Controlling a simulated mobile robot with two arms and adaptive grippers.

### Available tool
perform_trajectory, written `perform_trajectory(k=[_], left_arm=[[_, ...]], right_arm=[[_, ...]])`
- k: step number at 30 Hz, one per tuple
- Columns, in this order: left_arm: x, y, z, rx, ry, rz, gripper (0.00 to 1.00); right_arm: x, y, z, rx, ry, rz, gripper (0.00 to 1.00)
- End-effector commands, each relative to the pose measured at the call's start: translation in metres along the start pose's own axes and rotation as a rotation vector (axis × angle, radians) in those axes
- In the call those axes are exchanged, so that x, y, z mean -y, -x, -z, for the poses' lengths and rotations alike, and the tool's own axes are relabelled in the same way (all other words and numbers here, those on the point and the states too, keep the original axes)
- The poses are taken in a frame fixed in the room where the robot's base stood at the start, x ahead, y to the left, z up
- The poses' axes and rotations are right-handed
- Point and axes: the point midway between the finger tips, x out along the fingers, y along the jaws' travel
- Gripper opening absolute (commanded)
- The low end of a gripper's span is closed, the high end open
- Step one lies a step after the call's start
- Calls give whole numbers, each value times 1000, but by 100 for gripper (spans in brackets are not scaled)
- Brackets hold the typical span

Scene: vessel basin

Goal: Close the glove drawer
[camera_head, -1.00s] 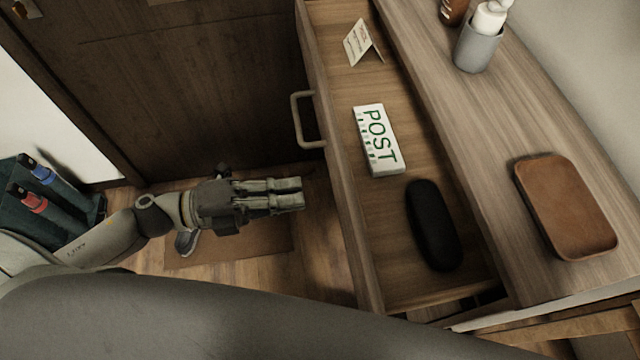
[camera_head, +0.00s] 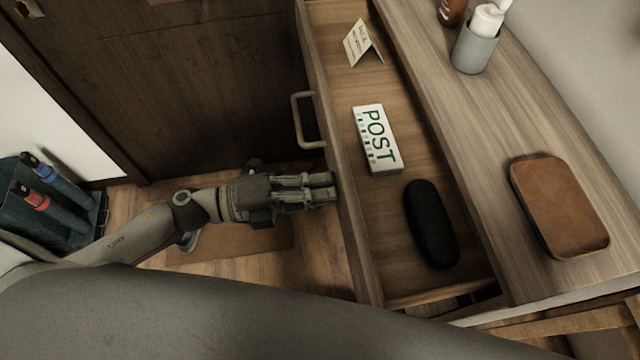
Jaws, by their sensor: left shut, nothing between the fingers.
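The glove drawer (camera_head: 398,298) is pulled open from the wooden cabinet (camera_head: 490,170). Its front panel faces left and carries a looped handle (camera_head: 299,120). My left gripper (camera_head: 336,188) is shut and empty. Its fingertips point right and are at the outside of the drawer front, below the handle in the picture. I cannot tell whether they touch the panel. My right gripper is not in view.
A dark door (camera_head: 160,90) is behind my left arm. A bin with umbrellas (camera_head: 48,205) stands at the left. A mat (camera_head: 235,243) lies on the floor.

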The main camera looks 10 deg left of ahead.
Motion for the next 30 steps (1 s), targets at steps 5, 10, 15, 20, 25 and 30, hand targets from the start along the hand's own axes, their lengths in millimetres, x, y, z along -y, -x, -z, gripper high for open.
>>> perform_trajectory(k=[5, 10, 15, 20, 25, 30], left_arm=[[4, -16, 0, 0, 1, 3, 0], [6, -48, -1, -1, -1, 5, 0], [7, -89, 0, -1, -1, 5, 0], [6, -125, 0, -1, 0, 4, 0], [3, -155, 0, -1, 0, 2, 0], [2, -174, 0, 0, -1, 1, 0]], right_arm=[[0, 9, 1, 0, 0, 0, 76], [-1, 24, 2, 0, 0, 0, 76], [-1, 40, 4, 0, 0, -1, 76], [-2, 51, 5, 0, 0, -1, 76], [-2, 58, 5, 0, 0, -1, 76], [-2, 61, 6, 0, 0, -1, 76]])
